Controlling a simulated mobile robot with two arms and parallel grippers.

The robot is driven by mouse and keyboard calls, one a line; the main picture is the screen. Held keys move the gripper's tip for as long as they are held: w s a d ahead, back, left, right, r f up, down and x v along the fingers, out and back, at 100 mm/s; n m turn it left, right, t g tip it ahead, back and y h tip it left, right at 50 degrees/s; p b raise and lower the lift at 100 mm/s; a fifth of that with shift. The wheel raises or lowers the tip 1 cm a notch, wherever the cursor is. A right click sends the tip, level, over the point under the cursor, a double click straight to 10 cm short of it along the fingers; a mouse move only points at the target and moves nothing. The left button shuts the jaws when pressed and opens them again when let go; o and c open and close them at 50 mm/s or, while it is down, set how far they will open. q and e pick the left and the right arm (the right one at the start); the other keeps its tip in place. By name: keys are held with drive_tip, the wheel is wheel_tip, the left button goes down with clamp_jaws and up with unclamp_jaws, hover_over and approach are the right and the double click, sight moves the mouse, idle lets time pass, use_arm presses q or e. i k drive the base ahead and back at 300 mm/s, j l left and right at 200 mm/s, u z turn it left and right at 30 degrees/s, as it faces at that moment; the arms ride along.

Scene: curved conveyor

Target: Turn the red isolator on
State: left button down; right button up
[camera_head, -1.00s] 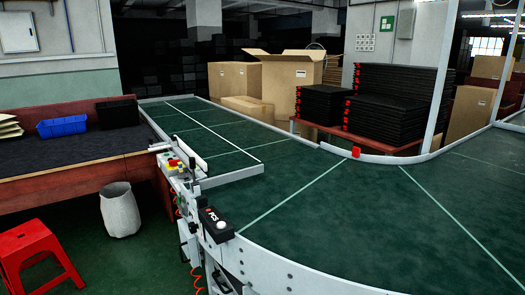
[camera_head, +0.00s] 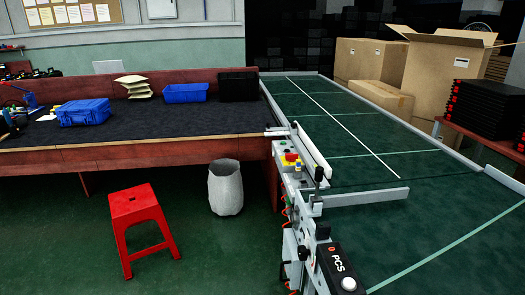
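A small control box (camera_head: 289,178) sits on the conveyor's left side, beside the workbench end. It carries a red switch part (camera_head: 291,157), with yellow parts around it. This looks like the red isolator, but it is too small to tell its switch position. A black box marked PCS (camera_head: 337,268) with a white round knob (camera_head: 348,284) is mounted nearer on the same side. Neither of my grippers is in view.
The green conveyor (camera_head: 360,140) runs along the right. A workbench (camera_head: 150,120) with a blue case (camera_head: 84,112) and blue bin (camera_head: 185,93) is at left. A red stool (camera_head: 133,205) and a grey waste bin (camera_head: 226,187) stand on the floor. Green floor between them is clear.

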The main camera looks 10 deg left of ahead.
sight(291, 156)
drive_tip(key=i+u, duration=0.25)
drive_tip(key=i+j+z, duration=0.1)
drive_tip(key=z, duration=1)
drive_tip(key=i+j+z, duration=0.2)
drive_tip(key=j+z, duration=0.2)
drive_tip(key=j, duration=0.3)
drive_tip(key=i+j+z, duration=0.15)
drive_tip(key=j+z, duration=0.25)
drive_tip(key=j, duration=0.35)
drive_tip(key=j+z, duration=0.4)
drive_tip(key=j, duration=0.35)
